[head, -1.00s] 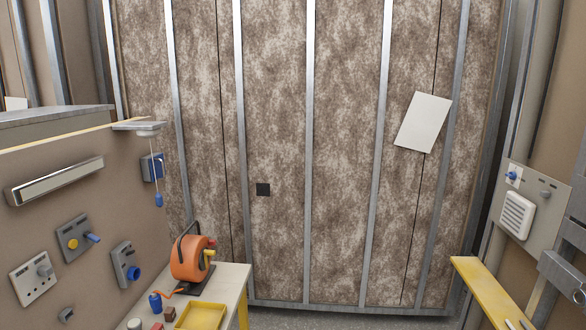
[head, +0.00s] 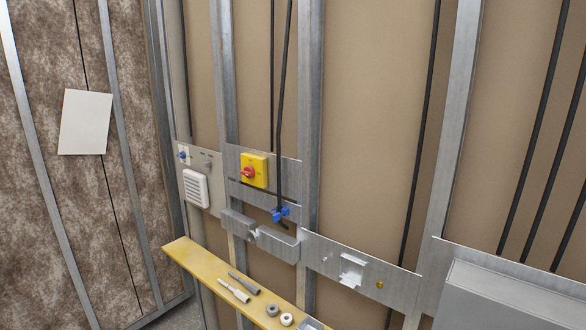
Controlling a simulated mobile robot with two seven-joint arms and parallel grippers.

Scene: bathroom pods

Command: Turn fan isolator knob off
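A yellow box with a red rotary knob (head: 248,172) is fixed to a metal plate on the stud wall. Left of it, a light grey panel (head: 208,197) carries a white louvred fan grille (head: 196,189). Above the grille is a blue knob (head: 183,155) on a small white plate, with a small grey knob (head: 207,164) beside it. No label is readable, so I cannot tell for sure which knob is the fan isolator. The knobs' exact settings are too small to read. Neither of my grippers is in view.
A yellow shelf (head: 205,272) below holds pen-like tools (head: 234,290) and ring-shaped parts (head: 273,310). A black cable (head: 281,110) hangs to a blue clamp (head: 280,214). A grey box (head: 505,298) is at lower right. Paper (head: 85,122) hangs on the left wall.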

